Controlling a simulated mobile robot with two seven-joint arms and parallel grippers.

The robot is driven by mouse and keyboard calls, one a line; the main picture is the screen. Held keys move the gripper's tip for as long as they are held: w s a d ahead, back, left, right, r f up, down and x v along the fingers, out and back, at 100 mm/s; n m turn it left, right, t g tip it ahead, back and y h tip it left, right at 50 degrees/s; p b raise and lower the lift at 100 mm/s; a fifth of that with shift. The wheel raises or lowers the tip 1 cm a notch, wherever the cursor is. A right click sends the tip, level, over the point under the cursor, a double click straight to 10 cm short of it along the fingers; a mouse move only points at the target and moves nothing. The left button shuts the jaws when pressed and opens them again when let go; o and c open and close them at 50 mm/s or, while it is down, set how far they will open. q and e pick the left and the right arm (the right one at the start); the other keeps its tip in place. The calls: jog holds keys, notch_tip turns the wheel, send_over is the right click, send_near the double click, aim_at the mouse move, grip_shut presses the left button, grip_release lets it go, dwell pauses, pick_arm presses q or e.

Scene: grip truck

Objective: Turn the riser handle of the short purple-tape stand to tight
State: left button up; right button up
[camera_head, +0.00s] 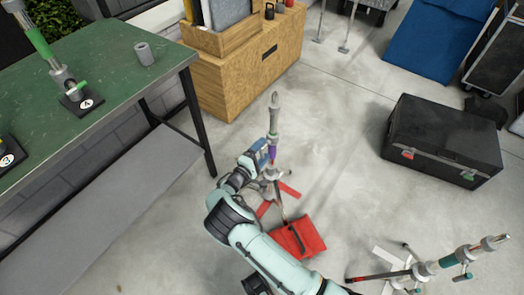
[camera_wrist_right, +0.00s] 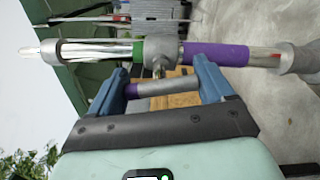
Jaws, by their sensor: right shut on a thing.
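The short purple-tape stand (camera_head: 272,125) stands on the floor in the middle of the head view, a silver column with a purple band over red legs. In the right wrist view, its column (camera_wrist_right: 95,50) runs across the picture, with a green band and purple tape (camera_wrist_right: 217,54). The riser handle (camera_wrist_right: 182,86), a grey bar with a purple section, sits between the blue fingers. My right gripper (camera_head: 263,155) is shut on it; its fingers also show in the right wrist view (camera_wrist_right: 162,84). The gripper partly hides the stand in the head view. My left gripper is not in view.
A red sandbag (camera_head: 298,237) lies by the stand's legs. Another stand (camera_head: 450,264) is at lower right. A green table (camera_head: 110,75) with a marked stand is left, a wooden crate (camera_head: 235,75) behind, a black case (camera_head: 440,140) right. Floor between stand and case is clear.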

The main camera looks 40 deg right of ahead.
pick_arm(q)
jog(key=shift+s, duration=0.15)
pick_arm(e)
jog(key=shift+a+f+m, duration=0.1)
jog(key=shift+m, duration=0.3)
jog(key=o, duration=0.9)
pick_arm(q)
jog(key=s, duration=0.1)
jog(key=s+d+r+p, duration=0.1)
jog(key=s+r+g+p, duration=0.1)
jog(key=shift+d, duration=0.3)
pick_arm(e)
jog(key=v, duration=1.3)
jog(key=shift+a, duration=0.15)
